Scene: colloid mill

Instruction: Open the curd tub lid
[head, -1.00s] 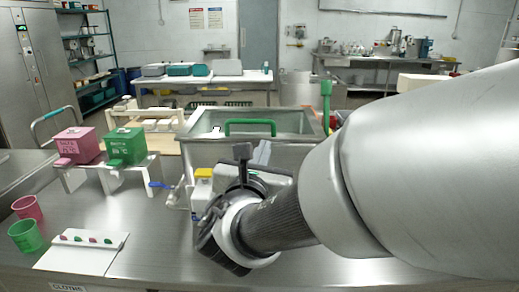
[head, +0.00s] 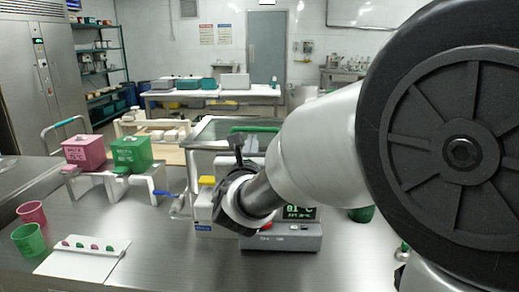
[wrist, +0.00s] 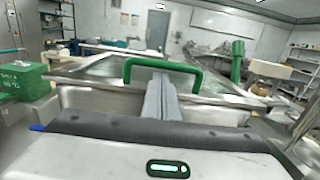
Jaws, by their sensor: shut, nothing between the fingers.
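The curd tub (wrist: 95,97) is a steel basin with a clear, framed lid (wrist: 105,68) lying shut across its top. A green bar handle (wrist: 163,68) stands up from the lid's near side. In the head view the lid (head: 215,132) and handle (head: 255,129) show behind my arm, which hides much of the tub. My gripper (wrist: 159,82) is shut and empty; its grey fingers point toward the handle and overlap its middle in the wrist view. I cannot tell whether they touch it.
A green post (wrist: 237,60) stands at the tub's right. A unit with a lit display (head: 300,213) sits in front of the tub. Pink (head: 85,152) and green (head: 131,152) boxes stand on a white rack at left. Cups and a white board (head: 82,257) lie nearer.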

